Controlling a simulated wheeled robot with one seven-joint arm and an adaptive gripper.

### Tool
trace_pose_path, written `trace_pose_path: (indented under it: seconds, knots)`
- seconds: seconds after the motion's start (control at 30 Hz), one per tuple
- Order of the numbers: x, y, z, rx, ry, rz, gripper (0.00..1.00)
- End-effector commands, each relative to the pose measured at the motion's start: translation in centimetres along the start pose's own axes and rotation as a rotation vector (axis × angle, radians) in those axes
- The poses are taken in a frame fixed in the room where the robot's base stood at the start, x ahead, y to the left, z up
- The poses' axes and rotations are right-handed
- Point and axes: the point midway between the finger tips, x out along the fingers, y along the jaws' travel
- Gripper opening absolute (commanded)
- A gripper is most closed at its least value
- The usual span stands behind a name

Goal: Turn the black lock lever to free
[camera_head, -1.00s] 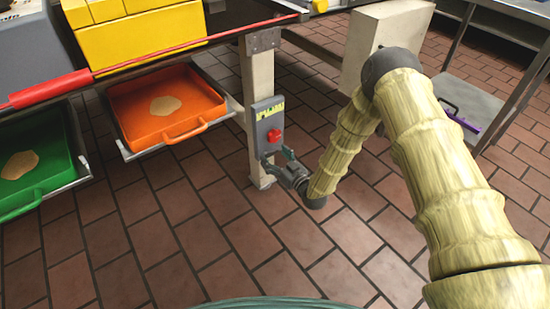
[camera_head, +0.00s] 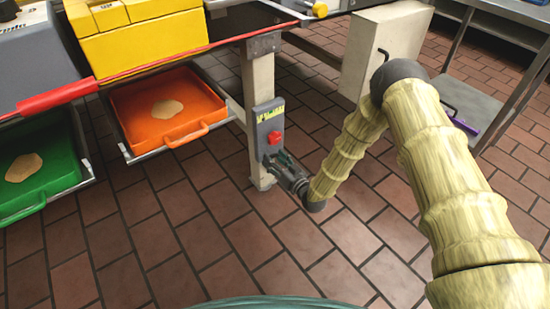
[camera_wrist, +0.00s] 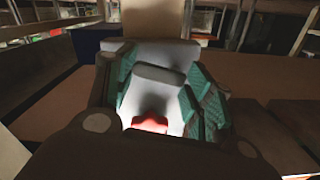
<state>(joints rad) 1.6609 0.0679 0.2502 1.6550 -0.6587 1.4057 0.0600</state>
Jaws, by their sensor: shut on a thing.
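The grey lock panel (camera_head: 265,117) is fixed low on a beige post and has a red button (camera_head: 274,137) on its face. In the head view my gripper (camera_head: 279,160) reaches the panel's lower part from the right and hides the lever there. In the wrist view the dark lever (camera_wrist: 160,75) lies between the teal finger pads of my gripper (camera_wrist: 165,92). My gripper is shut on it. The red button (camera_wrist: 150,123) shows just below the lever in the wrist view. Whether the lever has turned is hard to tell.
The post (camera_head: 258,78) holds up a table corner. An orange tray (camera_head: 130,125) and a green tray (camera_head: 62,160) sit on sliding racks to the left. A red bar (camera_head: 57,97) runs along the table edge. The tiled floor (camera_head: 200,240) in front is clear.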

Motion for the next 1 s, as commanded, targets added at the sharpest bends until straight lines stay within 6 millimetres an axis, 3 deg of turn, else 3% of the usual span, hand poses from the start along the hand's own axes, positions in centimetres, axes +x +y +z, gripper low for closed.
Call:
trace_pose_path:
  seconds: [1.0]
  knots:
    - [-0.1,-0.3,1.6,0.908,0.004,0.006,0.29]
